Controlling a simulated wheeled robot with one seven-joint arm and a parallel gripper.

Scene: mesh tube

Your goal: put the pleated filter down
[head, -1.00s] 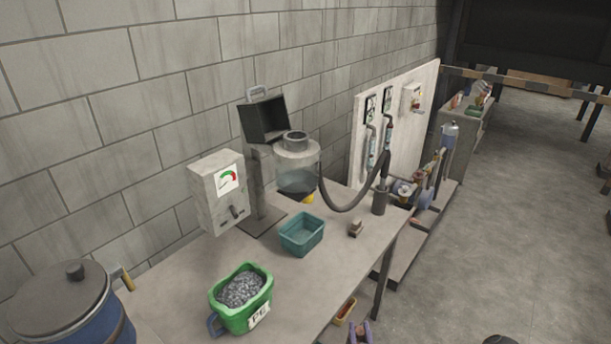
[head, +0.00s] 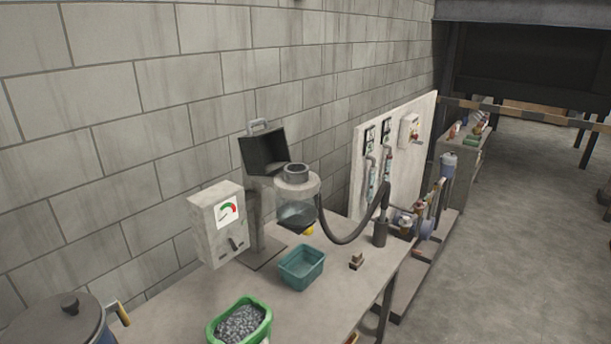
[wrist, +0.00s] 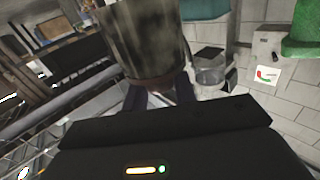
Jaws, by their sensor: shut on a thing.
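The pleated filter (wrist: 145,40) is a dark grey ribbed cylinder with a brownish end, at the top middle of the wrist view. My gripper (wrist: 160,95) is shut on it at the brownish end; the fingers are dark and partly hidden. The filter's far end is cut off by the top of the frame. Neither the filter nor my gripper can be made out in the head view.
On the bench (head: 170,290) stand a teal tray (head: 301,267), a green tub (head: 240,322) of grey pellets, a gauge box (head: 217,222) and a clear hopper (head: 297,205) with a hose. A small block (head: 357,260) sits right of the tray, with bare bench around it.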

